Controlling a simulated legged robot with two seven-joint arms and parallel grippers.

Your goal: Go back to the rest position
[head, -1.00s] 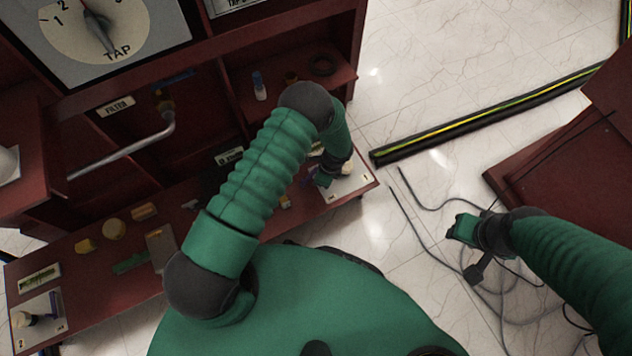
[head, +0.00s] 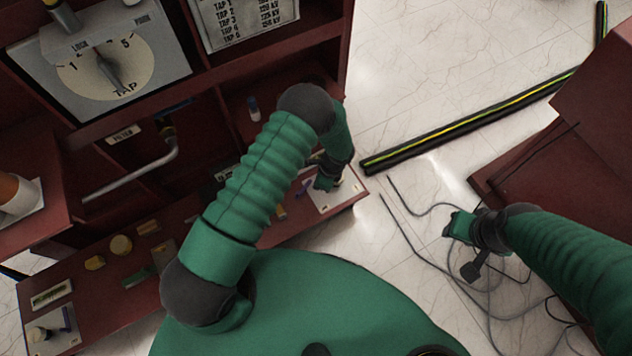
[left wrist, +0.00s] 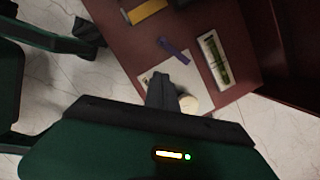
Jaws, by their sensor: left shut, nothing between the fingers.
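My left gripper (head: 327,182) is at the right end of the low red shelf (head: 180,235), over or beside a white card (head: 335,198). It is shut and empty. In the left wrist view its dark fingers (left wrist: 162,88) are in front of a white card (left wrist: 178,72) with a purple piece (left wrist: 174,51) and a cream round piece (left wrist: 188,103). I cannot tell whether the fingers touch the card. My right gripper (head: 458,226) hangs over the tiled floor at the right; its fingers are too small to tell open from shut.
A red cabinet with a tap dial (head: 110,75) stands at the upper left. A bent grey lever (head: 150,172) sticks out below it. A black cable with a yellow-green stripe (head: 460,124) and thin grey cables (head: 425,258) lie on the floor. A red box (head: 590,130) stands at right.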

